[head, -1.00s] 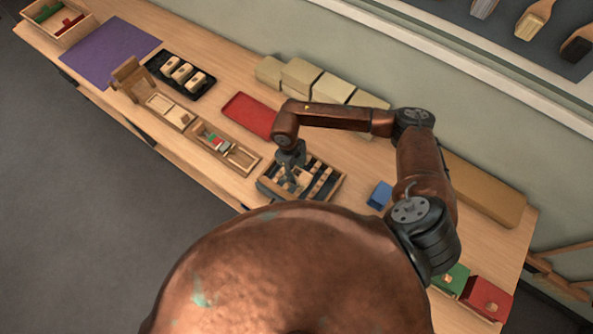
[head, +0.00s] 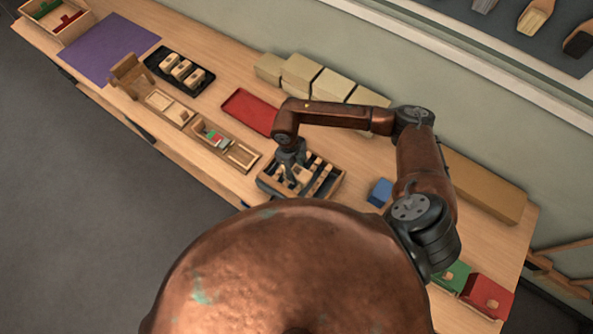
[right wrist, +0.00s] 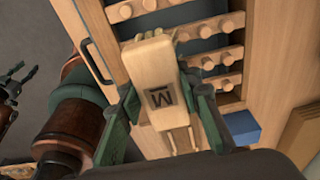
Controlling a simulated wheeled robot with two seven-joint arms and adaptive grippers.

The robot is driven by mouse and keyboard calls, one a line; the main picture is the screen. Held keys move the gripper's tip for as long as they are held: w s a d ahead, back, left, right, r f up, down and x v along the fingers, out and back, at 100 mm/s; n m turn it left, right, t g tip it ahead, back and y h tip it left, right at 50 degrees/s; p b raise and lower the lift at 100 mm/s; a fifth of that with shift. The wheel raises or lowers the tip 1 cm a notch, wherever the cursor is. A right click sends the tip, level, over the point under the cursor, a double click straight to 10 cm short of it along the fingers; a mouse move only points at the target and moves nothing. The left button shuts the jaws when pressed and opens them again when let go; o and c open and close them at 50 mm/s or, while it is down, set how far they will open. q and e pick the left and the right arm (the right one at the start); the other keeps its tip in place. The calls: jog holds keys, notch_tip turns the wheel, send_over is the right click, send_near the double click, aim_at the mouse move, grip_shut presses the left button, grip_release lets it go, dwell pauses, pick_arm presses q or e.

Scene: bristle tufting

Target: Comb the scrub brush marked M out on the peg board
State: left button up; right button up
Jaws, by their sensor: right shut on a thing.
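The scrub brush marked M (right wrist: 160,97) is a pale wooden block with a dark M square on its upper face. My right gripper (right wrist: 158,110), with green fingers on both sides of the block, is shut on it. It also shows in the head view (head: 291,172), low over the peg board (head: 336,191). In the right wrist view the board (right wrist: 226,52) has rows of round wooden pegs on rails. The brush's far end lies close beside the pegs; whether its bristles touch them is hidden. My left gripper (right wrist: 27,72) shows at the left edge of that view, fingers apart and empty.
A red tray (head: 249,111), blue block (head: 380,192) and pale blocks (head: 301,74) stand near the board. A black tray (head: 203,88) of brushes, wooden boxes (head: 242,156) and a purple mat (head: 108,50) lie left. Green and red boxes (head: 488,297) stand right.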

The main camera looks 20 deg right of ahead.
jog(key=shift+f+b, duration=0.35)
jog(key=shift+f, duration=0.1)
jog(key=shift+w+d+r+b, duration=0.1)
jog(key=shift+w+d+b, duration=0.35)
jog(key=shift+d, duration=0.45)
jog(key=shift+w+d+b, duration=0.25)
jog(key=shift+w+d, duration=0.4)
jog(key=shift+d, duration=0.25)
